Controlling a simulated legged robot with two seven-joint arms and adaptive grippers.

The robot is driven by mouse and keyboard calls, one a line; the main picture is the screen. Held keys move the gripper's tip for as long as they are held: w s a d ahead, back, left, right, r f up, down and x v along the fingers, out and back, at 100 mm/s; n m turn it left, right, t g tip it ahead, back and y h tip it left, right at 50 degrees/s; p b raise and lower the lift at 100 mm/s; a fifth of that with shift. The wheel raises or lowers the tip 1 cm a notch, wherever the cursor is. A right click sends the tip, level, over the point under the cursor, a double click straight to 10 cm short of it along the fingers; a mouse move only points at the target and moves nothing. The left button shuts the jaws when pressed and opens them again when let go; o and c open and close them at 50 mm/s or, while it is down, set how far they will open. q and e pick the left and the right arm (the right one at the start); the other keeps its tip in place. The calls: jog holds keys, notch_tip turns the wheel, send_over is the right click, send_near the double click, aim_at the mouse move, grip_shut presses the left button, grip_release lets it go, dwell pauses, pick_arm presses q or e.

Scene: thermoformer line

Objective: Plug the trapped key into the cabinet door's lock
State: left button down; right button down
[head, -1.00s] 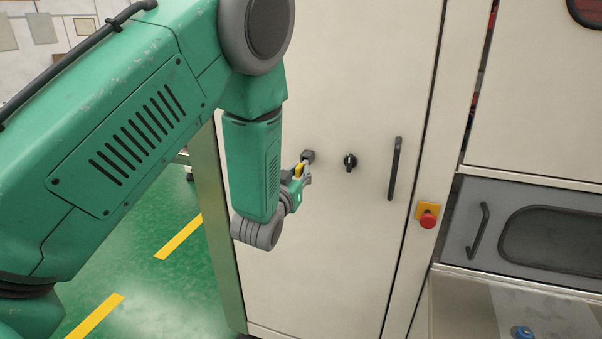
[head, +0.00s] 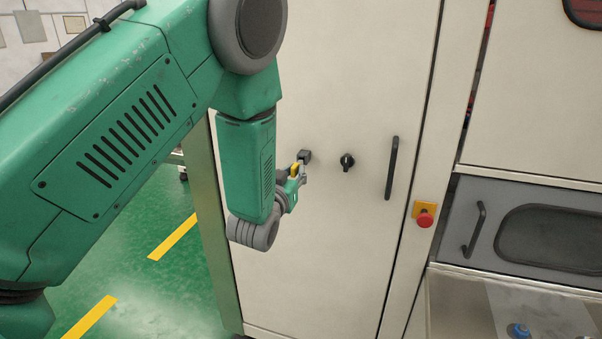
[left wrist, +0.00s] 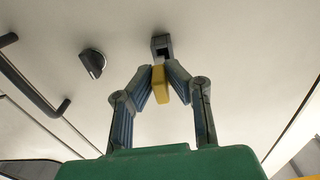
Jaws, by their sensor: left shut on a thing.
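My left gripper (head: 298,172) is shut on the yellow key (head: 294,169), close in front of the cabinet door (head: 310,245). In the left wrist view the yellow key (left wrist: 160,84) sits between the two fingertips of the gripper (left wrist: 159,80). Its far end points at the dark grey lock block (left wrist: 161,46) on the door. The lock (head: 304,156) also shows in the head view, just beyond the fingertips. I cannot tell whether the key touches the lock or enters it. My right gripper is not in view.
A black rotary knob (head: 347,162) sits on the door right of the lock, with a dark vertical handle (head: 391,168) further right. A red emergency button (head: 425,219) is on the frame. Green floor with yellow stripes (head: 173,237) lies left of the cabinet.

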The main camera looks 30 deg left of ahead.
pick_arm(q)
jog(key=shift+s+a+f, duration=0.1)
jog(key=shift+s+a, duration=0.1)
jog(key=shift+a, duration=0.2)
jog(key=shift+w+a+b, duration=0.25)
jog(key=shift+w+b, duration=0.05)
jog(key=shift+w, duration=0.35)
jog(key=shift+s+a+f, duration=0.2)
jog(key=shift+s+a, duration=0.15)
jog(key=shift+a, duration=0.15)
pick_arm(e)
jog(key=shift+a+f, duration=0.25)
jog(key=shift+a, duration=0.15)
pick_arm(q)
jog(key=shift+d, duration=0.1)
jog(key=shift+d+r, duration=0.1)
jog(key=shift+d, duration=0.25)
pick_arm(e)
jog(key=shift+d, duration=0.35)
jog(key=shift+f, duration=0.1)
